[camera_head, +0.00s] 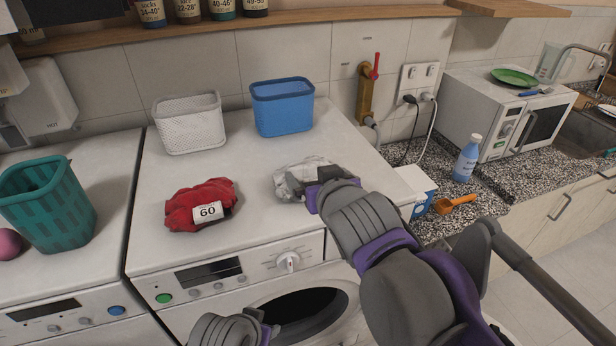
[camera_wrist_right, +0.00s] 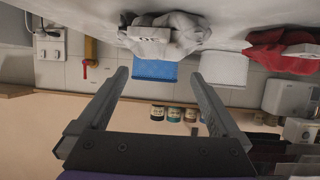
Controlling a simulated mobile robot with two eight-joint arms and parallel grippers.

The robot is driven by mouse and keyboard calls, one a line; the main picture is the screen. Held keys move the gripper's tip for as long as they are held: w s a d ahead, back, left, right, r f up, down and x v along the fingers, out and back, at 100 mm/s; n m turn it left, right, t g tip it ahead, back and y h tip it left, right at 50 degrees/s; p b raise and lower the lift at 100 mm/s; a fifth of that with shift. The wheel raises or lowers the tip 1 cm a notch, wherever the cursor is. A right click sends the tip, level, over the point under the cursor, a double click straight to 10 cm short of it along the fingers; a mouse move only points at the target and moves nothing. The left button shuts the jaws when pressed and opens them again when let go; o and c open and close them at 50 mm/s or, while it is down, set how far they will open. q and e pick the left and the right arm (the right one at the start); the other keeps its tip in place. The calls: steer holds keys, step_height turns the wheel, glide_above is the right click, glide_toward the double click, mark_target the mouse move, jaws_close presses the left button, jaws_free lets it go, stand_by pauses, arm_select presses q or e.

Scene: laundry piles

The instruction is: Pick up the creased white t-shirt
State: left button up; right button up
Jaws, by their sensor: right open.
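The creased white t-shirt (camera_head: 292,178) lies crumpled on top of the washing machine, right of the red garment. It carries a pale tag in the right wrist view (camera_wrist_right: 158,34). My right gripper (camera_head: 318,192) is at the shirt's front right side in the head view and hides part of it. In the right wrist view its two fingers (camera_wrist_right: 158,78) are spread wide and empty, with the shirt beyond the tips. My left gripper (camera_head: 240,330) is only partly in view at the bottom edge, and its fingers are not clear.
A red garment (camera_head: 188,207) tagged 60 lies to the left. A white basket (camera_head: 190,125) and a blue basket (camera_head: 283,108) stand behind. A teal basket (camera_head: 48,205) is at far left. A blue-and-white box (camera_head: 416,190) stands right of the shirt. The machine top between is clear.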

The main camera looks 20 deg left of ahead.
mark_target(306, 164)
steer(key=x, duration=0.9)
steer(key=shift+w+d, duration=0.1)
steer(key=shift+w, duration=0.05)
steer(key=shift+c, duration=0.3)
steer(key=c, duration=1.4)
